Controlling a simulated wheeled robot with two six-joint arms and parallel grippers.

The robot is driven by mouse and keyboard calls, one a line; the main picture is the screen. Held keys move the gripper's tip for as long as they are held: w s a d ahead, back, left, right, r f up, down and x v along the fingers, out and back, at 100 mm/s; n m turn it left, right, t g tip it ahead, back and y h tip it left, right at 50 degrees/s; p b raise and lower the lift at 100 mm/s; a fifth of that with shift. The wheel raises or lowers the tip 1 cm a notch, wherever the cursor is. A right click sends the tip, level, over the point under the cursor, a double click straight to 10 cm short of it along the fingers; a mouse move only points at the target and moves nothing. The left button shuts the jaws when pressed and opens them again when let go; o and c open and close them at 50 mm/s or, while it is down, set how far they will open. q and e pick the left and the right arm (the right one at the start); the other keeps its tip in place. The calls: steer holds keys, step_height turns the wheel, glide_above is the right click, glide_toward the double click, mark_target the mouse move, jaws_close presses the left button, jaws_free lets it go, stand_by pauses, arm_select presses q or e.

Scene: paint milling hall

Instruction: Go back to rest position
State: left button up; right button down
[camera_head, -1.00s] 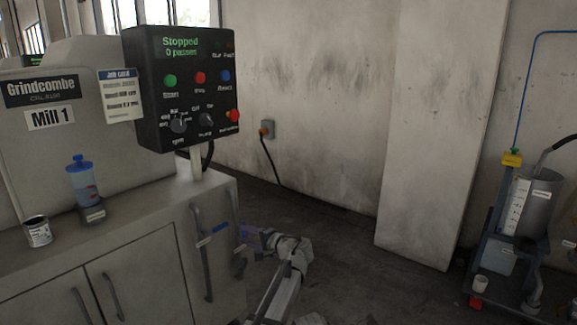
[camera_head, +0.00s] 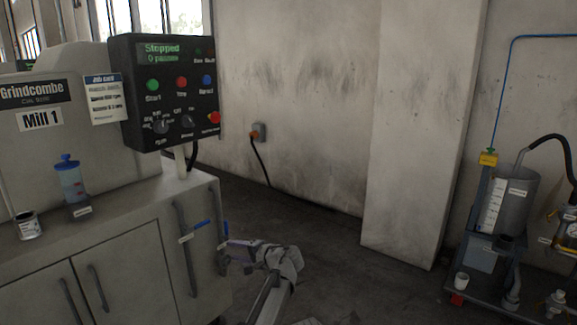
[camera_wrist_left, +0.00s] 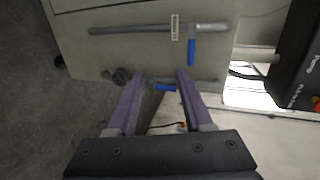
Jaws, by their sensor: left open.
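My left gripper (camera_head: 232,256) shows low in the middle of the head view, beside the right end of the mill cabinet. Beyond the fingers is the cabinet's end face (camera_wrist_left: 140,55) with grey pipes and two blue valve levers (camera_wrist_left: 191,50). A gap to the pipes is hard to judge. My right gripper is in neither view.
The mill control panel (camera_head: 163,92) reads Stopped, 0 passes. A bottle (camera_head: 70,180) and a small can (camera_head: 28,226) stand on the cabinet top (camera_head: 120,205). A cart with a metal vessel (camera_head: 515,200) stands at right. The floor (camera_head: 340,255) between is clear.

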arm_select(q)
steer(key=s+a+f+n+g+h, duration=0.1)
steer(key=s+f+n+g+h, duration=0.15)
steer(key=s+f, duration=0.35)
steer(key=s+a+f+n+g+h, duration=0.1)
steer(key=s+a+f+g+h, duration=0.15)
steer(key=s, duration=0.65)
steer(key=s+a+f+n+g+h, duration=0.1)
steer(key=s+f+n+g+h, duration=0.15)
steer(key=s+f, duration=0.35)
steer(key=s+d+m+g+h, duration=0.1)
steer(key=s+d+m+h, duration=0.2)
steer(key=s+d, duration=1.15)
step_height(320, 180, up, 34)
steer(key=p, duration=3.5)
steer(key=shift+s+d, duration=0.25)
steer(key=shift+s, duration=0.2)
